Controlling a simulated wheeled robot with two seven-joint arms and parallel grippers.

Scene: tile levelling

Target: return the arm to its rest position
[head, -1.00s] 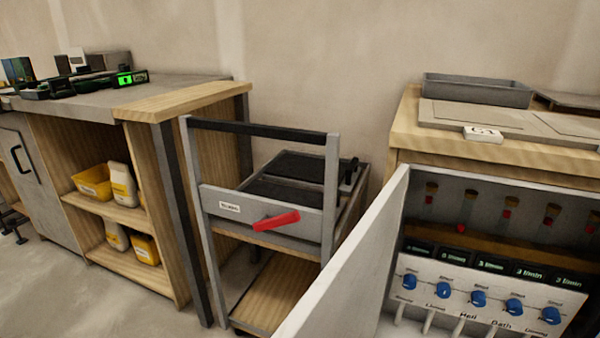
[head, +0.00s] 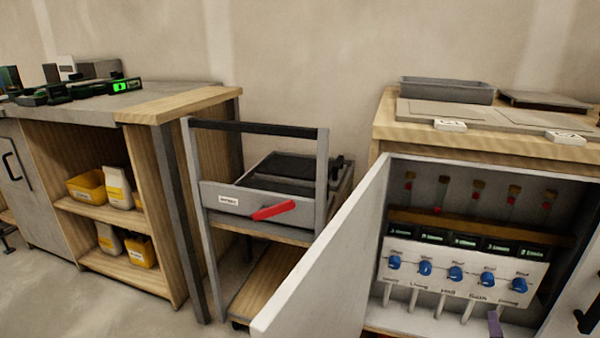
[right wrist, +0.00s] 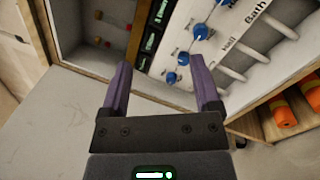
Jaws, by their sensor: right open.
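My right gripper (right wrist: 163,84) has two purple fingers spread apart with nothing between them. In the right wrist view it is in front of the open white cabinet with its panel of blue knobs (right wrist: 183,59). In the head view only a purple finger tip (head: 495,323) shows at the bottom right, below the knob panel (head: 465,272). The rest of my right arm is out of the head view. My left arm and gripper are not in view.
The white cabinet door (head: 325,255) stands open toward me. A cart with a red handle (head: 273,211) stands left of it. A wooden shelf unit (head: 125,208) with yellow bins is at the left. Orange rolls (right wrist: 285,112) lie on a shelf in the wrist view.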

